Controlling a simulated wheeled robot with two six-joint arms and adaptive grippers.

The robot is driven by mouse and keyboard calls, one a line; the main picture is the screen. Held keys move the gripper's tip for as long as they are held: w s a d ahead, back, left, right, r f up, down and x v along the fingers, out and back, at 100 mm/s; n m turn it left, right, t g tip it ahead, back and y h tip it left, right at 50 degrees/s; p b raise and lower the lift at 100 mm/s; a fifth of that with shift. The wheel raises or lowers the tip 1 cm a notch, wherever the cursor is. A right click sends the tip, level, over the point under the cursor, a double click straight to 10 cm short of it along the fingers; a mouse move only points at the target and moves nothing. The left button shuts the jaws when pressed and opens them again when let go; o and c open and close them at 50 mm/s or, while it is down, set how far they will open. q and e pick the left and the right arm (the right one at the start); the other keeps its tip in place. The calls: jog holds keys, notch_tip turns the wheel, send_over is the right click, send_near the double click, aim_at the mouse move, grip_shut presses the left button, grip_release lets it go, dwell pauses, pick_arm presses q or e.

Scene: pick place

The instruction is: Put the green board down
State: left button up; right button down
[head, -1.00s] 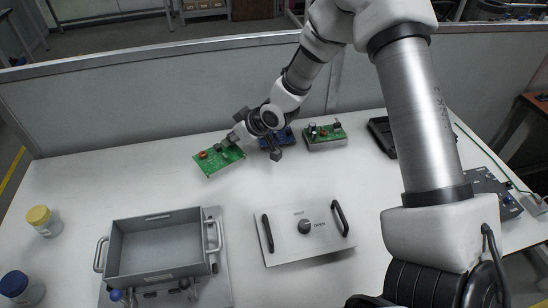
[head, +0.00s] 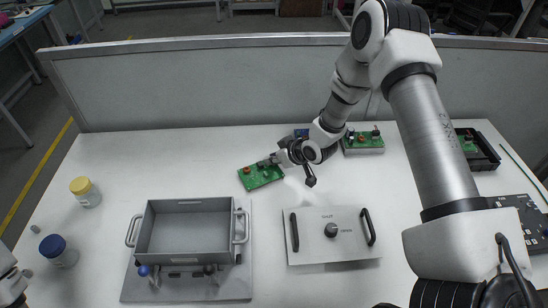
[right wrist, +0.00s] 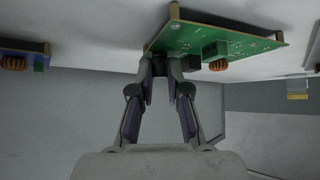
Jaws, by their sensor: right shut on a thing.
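The green board (head: 258,177) is in the head view, behind and to the right of the grey tray. It carries an orange round part and a small green block. My right gripper (head: 277,161) is shut on its edge. In the right wrist view, the fingers (right wrist: 160,66) meet at one corner of the board (right wrist: 222,40), and most of it sticks out to the right. The board is close to the white table (head: 140,160); I cannot tell whether it touches.
The grey tray (head: 144,262) with handles and a flat cover (head: 310,254) with black handles are in front. A blue board (head: 301,133) and another green board (head: 363,148) lie at the back. Two jars (head: 86,196) stand left. The back left table is clear.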

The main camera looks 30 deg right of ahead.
jog(key=shift+f, duration=0.2)
jog(key=c, duration=1.2)
grip_release()
jog(key=shift+o, duration=0.2)
jog(key=shift+s+r, duration=0.15)
jog(key=shift+r, duration=0.25)
jog(key=p+v, duration=0.1)
jog(key=v, duration=1)
jog(key=shift+s+r+p, duration=0.2)
jog(key=shift+p, duration=0.1)
jog(key=shift+d, duration=0.1)
